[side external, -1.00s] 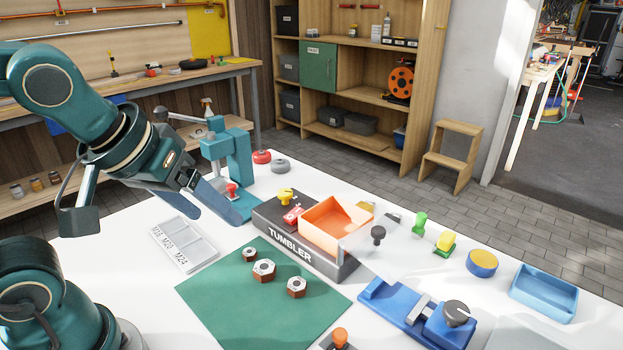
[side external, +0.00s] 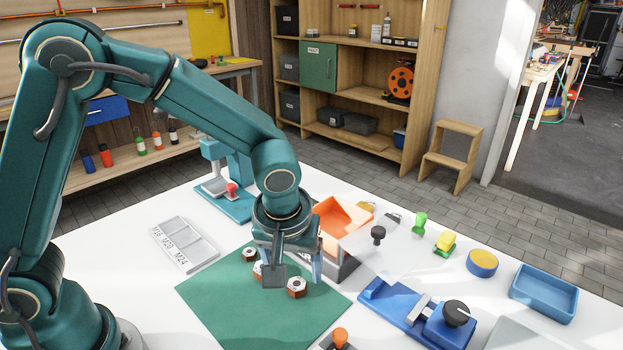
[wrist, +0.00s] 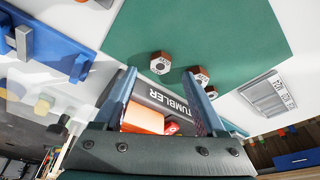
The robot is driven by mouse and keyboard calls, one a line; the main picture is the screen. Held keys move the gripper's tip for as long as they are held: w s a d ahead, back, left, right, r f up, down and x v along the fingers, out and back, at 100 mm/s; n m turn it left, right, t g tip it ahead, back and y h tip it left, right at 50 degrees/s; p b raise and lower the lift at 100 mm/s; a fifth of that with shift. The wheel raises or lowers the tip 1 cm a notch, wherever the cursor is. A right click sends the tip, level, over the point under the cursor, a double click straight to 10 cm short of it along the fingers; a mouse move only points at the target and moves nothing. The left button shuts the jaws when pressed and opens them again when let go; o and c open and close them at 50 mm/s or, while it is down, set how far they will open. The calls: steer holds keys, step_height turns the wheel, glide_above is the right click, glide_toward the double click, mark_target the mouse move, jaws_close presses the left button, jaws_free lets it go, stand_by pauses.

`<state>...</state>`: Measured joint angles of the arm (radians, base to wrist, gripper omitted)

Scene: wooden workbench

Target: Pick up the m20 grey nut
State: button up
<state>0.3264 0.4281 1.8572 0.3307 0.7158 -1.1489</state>
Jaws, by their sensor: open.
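Three hex nuts with reddish-brown sides and pale tops lie on the green mat (side external: 240,310). The near right nut (side external: 297,287) is clear in the side view. The small far left nut (side external: 249,254) is in full view. I cannot read which is the M20. My gripper (side external: 292,272) is open and empty, pointing down above the mat by the middle and right nuts. In the wrist view, the right nut (wrist: 160,63) appears between the open fingertips (wrist: 160,74); the other two sit by one finger.
The grey tumbler (wrist: 165,103) with an orange bin (side external: 340,222) stands close behind my gripper. A tray marked M16, M20, M24 (side external: 185,243) lies left of the mat. A blue vise (side external: 415,312) stands right. The front of the mat is clear.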

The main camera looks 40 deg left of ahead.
mark_target(296, 285)
steer(key=shift+x, duration=2.05)
steer(key=shift+c, duration=0.3)
jaws_close()
